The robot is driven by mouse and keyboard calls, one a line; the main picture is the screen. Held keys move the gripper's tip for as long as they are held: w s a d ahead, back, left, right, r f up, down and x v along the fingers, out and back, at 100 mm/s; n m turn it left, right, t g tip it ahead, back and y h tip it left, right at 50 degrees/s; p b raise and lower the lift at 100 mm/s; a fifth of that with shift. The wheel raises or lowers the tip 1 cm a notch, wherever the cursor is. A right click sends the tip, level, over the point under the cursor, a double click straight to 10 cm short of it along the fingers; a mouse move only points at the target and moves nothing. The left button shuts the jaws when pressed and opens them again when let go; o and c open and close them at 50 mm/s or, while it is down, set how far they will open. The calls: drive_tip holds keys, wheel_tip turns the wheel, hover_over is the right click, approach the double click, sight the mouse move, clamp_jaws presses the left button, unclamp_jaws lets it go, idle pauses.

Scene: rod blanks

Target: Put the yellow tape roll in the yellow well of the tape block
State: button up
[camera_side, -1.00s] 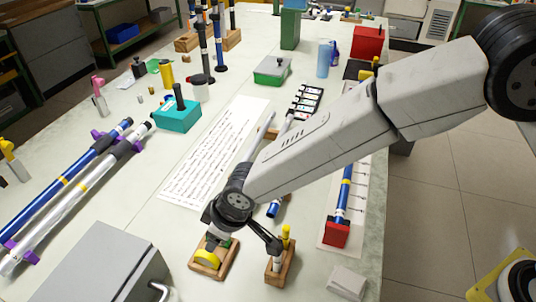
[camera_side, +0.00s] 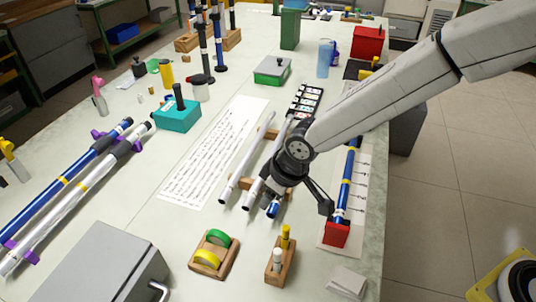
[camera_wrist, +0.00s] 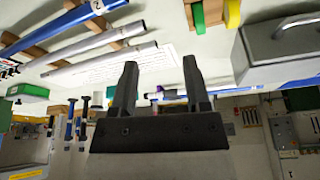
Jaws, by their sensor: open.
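The yellow tape roll (camera_side: 205,260) stands on edge in the near slot of the wooden tape block (camera_side: 228,264). The green tape roll (camera_side: 217,238) stands in the slot behind it. The colour marking of the wells is hidden. In the wrist view, the yellow roll (camera_wrist: 232,13) and green roll (camera_wrist: 198,18) show at the top edge, in the block (camera_wrist: 213,12). My gripper (camera_side: 298,202) is open and empty, up and to the right of the block, over the near ends of the rods. Its two fingers (camera_wrist: 160,64) are spread apart in the wrist view with nothing between them.
Several rods lie on a wooden rack (camera_side: 268,188) beneath my gripper. A small wooden holder (camera_side: 285,268) with yellow and white markers stands right of the tape block. A grey box (camera_side: 95,272) stands to its left, and a printed sheet (camera_side: 205,165) lies behind.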

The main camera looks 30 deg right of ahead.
drive_tip(key=s+d+r+m+h, duration=0.1)
drive_tip(key=s+d+m, duration=0.2)
drive_tip(key=d, duration=1)
drive_tip(key=s+d+r+m+h, duration=0.1)
drive_tip(key=s+d+m, duration=0.2)
drive_tip(key=s+d, duration=0.7)
drive_tip(key=d, duration=0.4)
drive_tip(key=shift+r+m+g, duration=0.3)
drive_tip(key=shift+r+g, duration=0.1)
